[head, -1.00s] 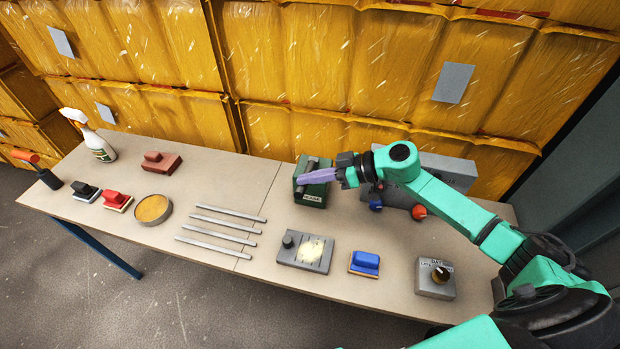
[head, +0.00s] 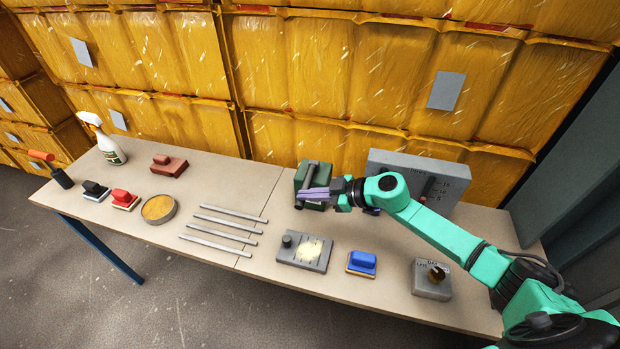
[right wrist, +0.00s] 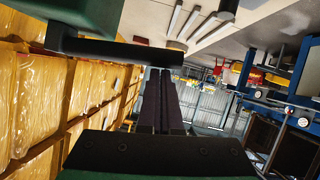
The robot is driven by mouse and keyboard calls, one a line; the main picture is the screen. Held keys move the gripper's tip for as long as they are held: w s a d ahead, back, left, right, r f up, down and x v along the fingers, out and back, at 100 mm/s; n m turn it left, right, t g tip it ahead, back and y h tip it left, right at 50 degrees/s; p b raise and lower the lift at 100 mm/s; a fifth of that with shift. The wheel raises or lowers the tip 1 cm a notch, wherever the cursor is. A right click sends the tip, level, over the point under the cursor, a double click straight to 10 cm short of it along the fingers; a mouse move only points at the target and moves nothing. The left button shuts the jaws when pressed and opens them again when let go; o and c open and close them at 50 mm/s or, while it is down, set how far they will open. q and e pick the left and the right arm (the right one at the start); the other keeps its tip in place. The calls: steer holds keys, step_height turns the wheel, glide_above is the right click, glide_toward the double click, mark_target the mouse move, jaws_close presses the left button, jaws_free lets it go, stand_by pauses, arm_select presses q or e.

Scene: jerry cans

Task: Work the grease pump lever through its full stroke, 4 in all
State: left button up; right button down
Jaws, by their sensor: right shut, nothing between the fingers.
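The grease pump (head: 299,176) is a dark green box with a grey lever (head: 311,174) at the back middle of the table. The lever slants down toward the table's front, its dark end low in front of the box. My right gripper (head: 303,195) is shut and empty, its purple fingers lying across the lever near its lower end. In the right wrist view the shut fingertips (right wrist: 160,72) are at the dark lever bar (right wrist: 95,48); I cannot tell whether they touch it. The pump's front is partly hidden by the fingers. My left gripper is out of view.
A grey panel (head: 385,163) stands behind my right arm. Several metal rods (head: 226,227) lie left. The table between the pump and dial box is clear.

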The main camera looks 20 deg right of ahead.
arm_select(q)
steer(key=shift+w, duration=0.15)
arm_select(e)
steer(key=shift+f+n, duration=0.3)
steer(key=shift+f, duration=1)
